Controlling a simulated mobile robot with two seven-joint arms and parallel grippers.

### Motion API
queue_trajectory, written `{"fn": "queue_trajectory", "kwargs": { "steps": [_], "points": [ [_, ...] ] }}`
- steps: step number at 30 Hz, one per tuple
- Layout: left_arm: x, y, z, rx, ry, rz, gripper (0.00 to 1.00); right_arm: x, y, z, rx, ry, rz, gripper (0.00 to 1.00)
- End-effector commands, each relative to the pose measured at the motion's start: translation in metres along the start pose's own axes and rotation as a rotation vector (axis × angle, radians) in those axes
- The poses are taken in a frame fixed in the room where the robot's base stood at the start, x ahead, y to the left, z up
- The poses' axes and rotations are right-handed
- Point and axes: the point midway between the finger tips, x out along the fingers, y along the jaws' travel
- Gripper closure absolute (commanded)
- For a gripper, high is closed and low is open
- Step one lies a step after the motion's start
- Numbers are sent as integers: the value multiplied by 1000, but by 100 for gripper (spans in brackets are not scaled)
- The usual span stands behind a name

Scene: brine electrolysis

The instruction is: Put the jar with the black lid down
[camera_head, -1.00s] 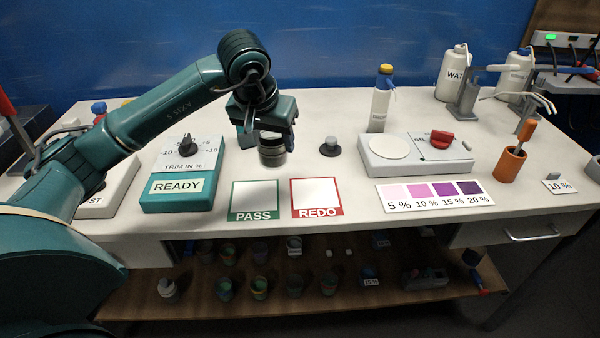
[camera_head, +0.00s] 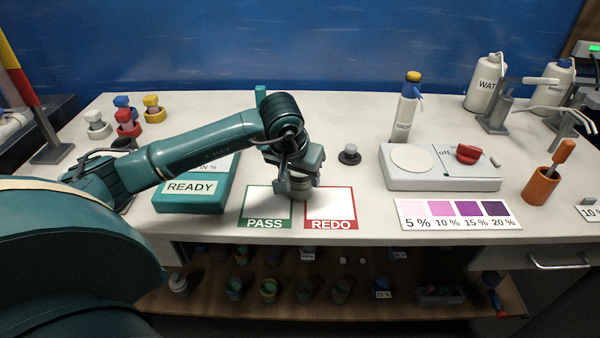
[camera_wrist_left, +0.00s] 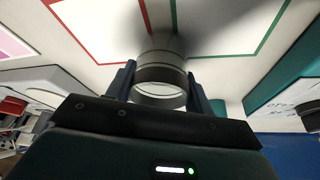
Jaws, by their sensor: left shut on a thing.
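My left gripper (camera_head: 300,189) is shut on the jar, which shows in the left wrist view (camera_wrist_left: 160,72) as a short cylinder with a dark band between the two fingers. In the head view the gripper hides most of the jar. The gripper is over the inner edges of the green-framed PASS card (camera_head: 265,224) and the red-framed REDO card (camera_head: 331,225). I cannot tell whether the jar touches the surface. The black lid is not clearly seen. My right gripper is not in view.
A teal READY box (camera_head: 190,203) stands left of the cards. A small dark knob-like thing (camera_head: 349,154) stands behind REDO. A white device with a red knob (camera_head: 440,180) and a purple colour chart (camera_head: 458,222) are to the right. The REDO card's right side is clear.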

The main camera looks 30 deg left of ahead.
Motion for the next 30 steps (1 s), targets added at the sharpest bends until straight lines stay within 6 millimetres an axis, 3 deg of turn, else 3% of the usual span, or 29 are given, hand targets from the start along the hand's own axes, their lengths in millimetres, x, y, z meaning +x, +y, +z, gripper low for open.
{"fn": "queue_trajectory", "kwargs": {
  "steps": [10, 11, 18, 26, 30],
  "points": [
    [5, 0, 1, 0, 4, 1, 80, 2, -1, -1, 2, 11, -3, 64],
    [3, 0, 1, 0, 3, 0, 46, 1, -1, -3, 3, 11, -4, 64],
    [3, 0, 1, 0, 2, 0, 26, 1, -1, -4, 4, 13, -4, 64],
    [1, 0, 0, 0, 2, 0, 26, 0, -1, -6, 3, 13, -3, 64],
    [-10, 0, -1, 0, 6, 0, 26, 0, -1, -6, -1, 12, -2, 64]
  ]
}}
